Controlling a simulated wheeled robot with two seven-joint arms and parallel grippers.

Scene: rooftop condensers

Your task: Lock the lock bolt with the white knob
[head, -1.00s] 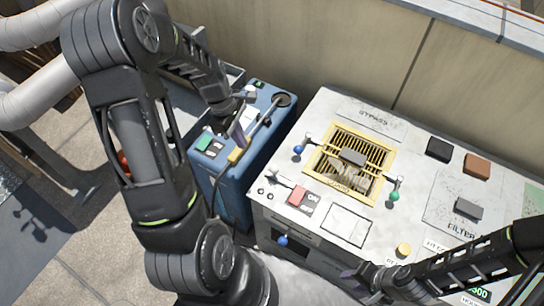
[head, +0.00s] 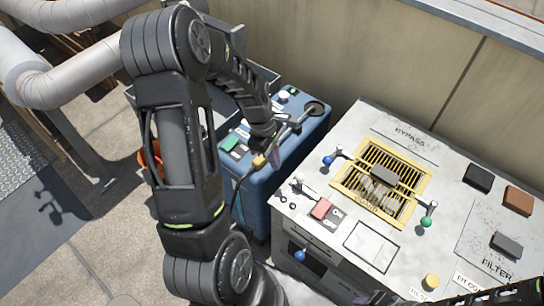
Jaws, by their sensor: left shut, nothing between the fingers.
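My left gripper (head: 276,156) is shut and empty. It points down over the blue cabinet, left of and beyond the white knob, apart from it in the picture. My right gripper (head: 377,298) shows only in part at the bottom edge, near the unit's front; its fingers are not clear.
The blue cabinet (head: 259,203) carries a grey wand with a yellow end. The grey unit (head: 371,247) has a yellow-framed grille (head: 348,181), a blue knob (head: 328,160), a green knob (head: 427,221) and a red switch (head: 321,208). A wall stands behind.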

